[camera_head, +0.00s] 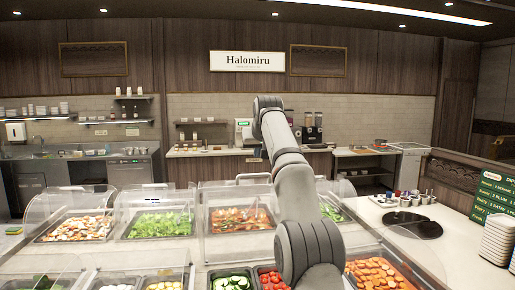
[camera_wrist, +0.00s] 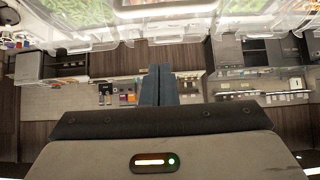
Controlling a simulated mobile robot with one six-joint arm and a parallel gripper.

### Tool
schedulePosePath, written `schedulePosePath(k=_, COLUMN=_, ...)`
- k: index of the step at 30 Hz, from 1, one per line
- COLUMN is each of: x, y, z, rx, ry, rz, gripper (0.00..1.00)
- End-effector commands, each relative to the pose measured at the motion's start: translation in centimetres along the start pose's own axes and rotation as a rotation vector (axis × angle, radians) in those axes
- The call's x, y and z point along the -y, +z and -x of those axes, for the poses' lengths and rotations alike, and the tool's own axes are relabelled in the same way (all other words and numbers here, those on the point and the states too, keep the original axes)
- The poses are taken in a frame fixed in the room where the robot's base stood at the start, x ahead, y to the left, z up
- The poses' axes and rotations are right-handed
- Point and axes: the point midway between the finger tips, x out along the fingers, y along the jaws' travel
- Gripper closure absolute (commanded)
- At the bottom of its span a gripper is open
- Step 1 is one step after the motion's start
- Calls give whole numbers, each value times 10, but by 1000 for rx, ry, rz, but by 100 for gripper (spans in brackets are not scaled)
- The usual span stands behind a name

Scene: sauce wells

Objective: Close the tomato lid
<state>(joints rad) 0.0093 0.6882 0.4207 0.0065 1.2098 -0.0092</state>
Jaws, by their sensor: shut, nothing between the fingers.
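The tomatoes (camera_head: 271,279) show as red pieces in a well at the bottom edge of the head view, beside the cucumber well and partly hidden by my arm. I cannot make out the tomato lid for certain among the clear covers. My gripper (camera_wrist: 160,70) is shut and empty, with its dark fingers together in the wrist view. It points out over the room, apart from any lid. In the head view the gripper itself is hidden behind my arm.
Clear lids (camera_head: 152,195) stand over the back-row wells of greens (camera_head: 158,225) and mixed vegetables (camera_head: 78,229). Sliced cucumbers (camera_head: 232,284) and a carrot well (camera_head: 380,272) flank the tomatoes. A counter with small cups (camera_head: 405,201) and stacked plates (camera_head: 499,238) are at right.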

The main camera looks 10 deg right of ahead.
Motion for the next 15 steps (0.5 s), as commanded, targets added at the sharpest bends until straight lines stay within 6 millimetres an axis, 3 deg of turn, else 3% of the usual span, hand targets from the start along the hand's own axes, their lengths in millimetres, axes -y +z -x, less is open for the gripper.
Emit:
schedulePosePath(k=8, x=1, y=-1, z=-53, rx=2, ry=0, rz=1, gripper=100)
schedulePosePath(k=15, x=1, y=14, z=-50, rx=-1, ry=-1, rz=1, gripper=100)
